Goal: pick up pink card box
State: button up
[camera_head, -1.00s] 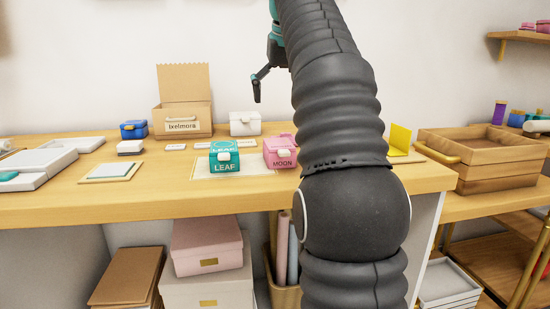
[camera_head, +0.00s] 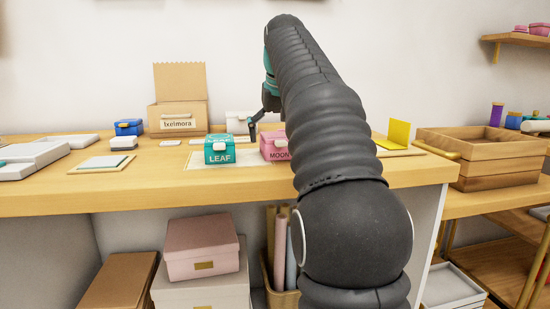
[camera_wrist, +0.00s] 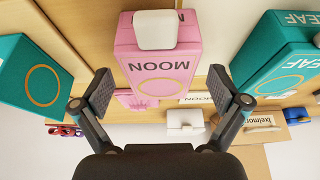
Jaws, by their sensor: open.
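The pink card box marked MOON (camera_head: 272,151) stands on the table, its right part hidden behind my arm in the head view. In the wrist view the pink box (camera_wrist: 158,62) appears upside down with a white clasp, between my two fingers. My gripper (camera_wrist: 158,88) is open and empty, one finger to each side of the box in the picture. In the head view one finger of my gripper (camera_head: 253,128) shows just above and behind the box's left edge. I cannot tell whether a finger touches it.
A teal LEAF box (camera_head: 219,150) stands close to the left of the pink box. A white box (camera_head: 238,122) and a cardboard box (camera_head: 178,117) stand behind. A yellow card (camera_head: 399,133) and a wooden tray (camera_head: 470,170) are to the right. A larger pink box (camera_head: 200,247) sits below the table.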

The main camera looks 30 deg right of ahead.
jog(key=shift+w+d+f, duration=0.1)
jog(key=shift+w+f, duration=0.15)
jog(key=shift+f, duration=0.4)
jog(key=c, duration=1.2)
jog(key=shift+r, duration=0.1)
jog(key=shift+c, duration=0.2)
